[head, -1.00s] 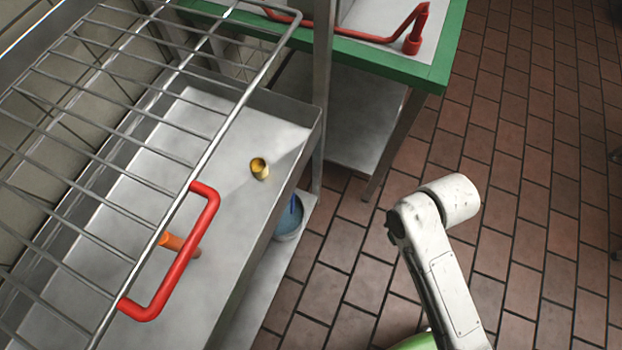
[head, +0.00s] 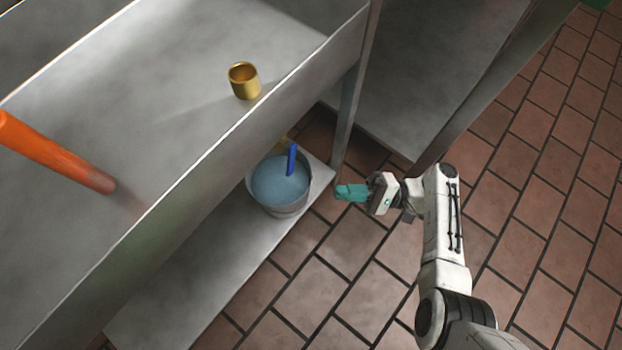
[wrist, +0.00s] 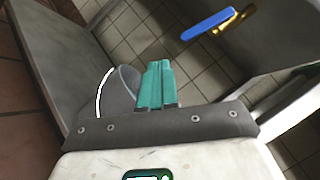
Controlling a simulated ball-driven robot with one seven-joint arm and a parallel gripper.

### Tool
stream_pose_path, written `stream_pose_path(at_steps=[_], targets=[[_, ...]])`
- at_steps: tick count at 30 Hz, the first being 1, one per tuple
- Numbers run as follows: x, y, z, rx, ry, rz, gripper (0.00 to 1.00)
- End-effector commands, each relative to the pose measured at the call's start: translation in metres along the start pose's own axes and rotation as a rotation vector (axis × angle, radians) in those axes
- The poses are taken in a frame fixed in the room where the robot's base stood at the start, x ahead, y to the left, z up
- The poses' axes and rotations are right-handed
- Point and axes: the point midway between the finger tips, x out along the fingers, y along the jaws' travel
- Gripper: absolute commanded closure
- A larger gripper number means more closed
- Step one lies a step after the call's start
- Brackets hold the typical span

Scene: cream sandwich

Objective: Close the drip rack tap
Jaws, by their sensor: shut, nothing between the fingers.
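The tap has a blue lever handle (head: 292,160) that shows below the front edge of the sink basin, above a bucket. Its brass body is mostly hidden by the basin in the head view. In the wrist view the blue lever (wrist: 208,24) sticks out to the left from the brass body (wrist: 236,20), under the basin. My gripper (head: 350,192) has teal fingers and is to the right of the bucket and lever, apart from both. In the wrist view its fingers (wrist: 155,85) are together and empty, with the lever beyond them at upper right.
The metal bucket (head: 302,208) with bluish liquid stands on the lower shelf (head: 190,290). A brass cup (head: 244,81) and an orange rod (head: 55,153) are in the basin (head: 190,45). A metal leg (head: 350,105) stands behind the bucket. Tiled floor (head: 540,180) is clear at right.

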Motion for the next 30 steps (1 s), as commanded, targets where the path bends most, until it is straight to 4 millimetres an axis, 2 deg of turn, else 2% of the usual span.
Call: stream_pose_path(at_steps=[1,3,11,24,30], targets=[[-0.003,0.004,-0.013,0.003,-0.014,-0.06,1.0],[-0.003,-0.003,-0.019,0.004,-0.029,-0.128,1.0],[0.004,-0.018,-0.025,0.004,-0.05,-0.222,1.0],[0.073,-0.032,-0.02,0.006,-0.052,-0.218,1.0],[0.091,-0.036,-0.02,0.004,-0.049,-0.218,1.0]])
